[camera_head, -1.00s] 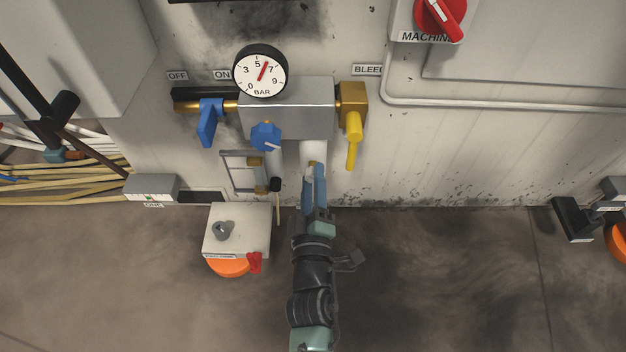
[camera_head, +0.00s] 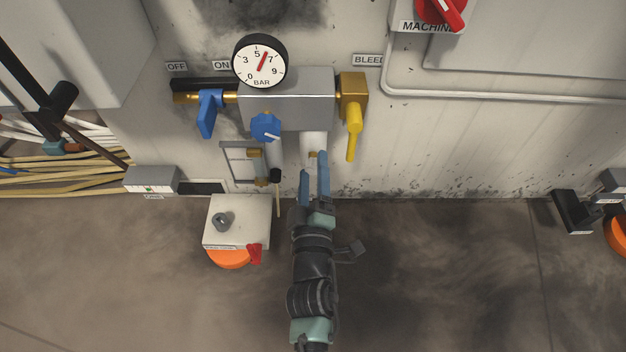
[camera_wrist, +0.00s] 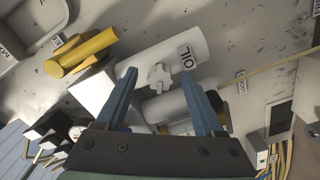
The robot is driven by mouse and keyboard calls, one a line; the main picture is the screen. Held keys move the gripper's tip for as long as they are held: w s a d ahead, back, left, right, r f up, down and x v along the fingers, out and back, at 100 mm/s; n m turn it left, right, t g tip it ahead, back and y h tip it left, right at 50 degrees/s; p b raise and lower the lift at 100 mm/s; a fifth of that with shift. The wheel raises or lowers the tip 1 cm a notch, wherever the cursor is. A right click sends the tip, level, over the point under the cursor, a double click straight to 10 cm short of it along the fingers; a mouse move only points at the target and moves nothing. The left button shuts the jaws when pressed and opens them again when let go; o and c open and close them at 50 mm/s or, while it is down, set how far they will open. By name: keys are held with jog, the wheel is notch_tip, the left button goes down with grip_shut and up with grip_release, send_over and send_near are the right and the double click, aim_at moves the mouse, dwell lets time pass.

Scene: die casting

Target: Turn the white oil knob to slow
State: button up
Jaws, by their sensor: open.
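The white oil knob (camera_wrist: 160,77) shows in the wrist view, on a white cylinder (camera_wrist: 170,62) next to a label reading OIL (camera_wrist: 187,57). My gripper (camera_wrist: 158,84) is open, with one blue finger to each side of the knob in that view. I cannot tell whether the fingers reach it, and no grip shows. In the head view my gripper (camera_head: 313,168) is below the white cylinder (camera_head: 313,143) under the grey block. The knob is not clearly visible there. The knob's setting and the slow mark are not readable.
Around the cylinder are a yellow lever (camera_head: 354,135), a blue knob (camera_head: 265,127), a blue lever (camera_head: 209,112) and a pressure gauge (camera_head: 260,61). A pale box (camera_head: 238,222) with a red lever stands at the lower left.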

jog(key=s+p, duration=0.4)
jog(key=s, duration=0.9)
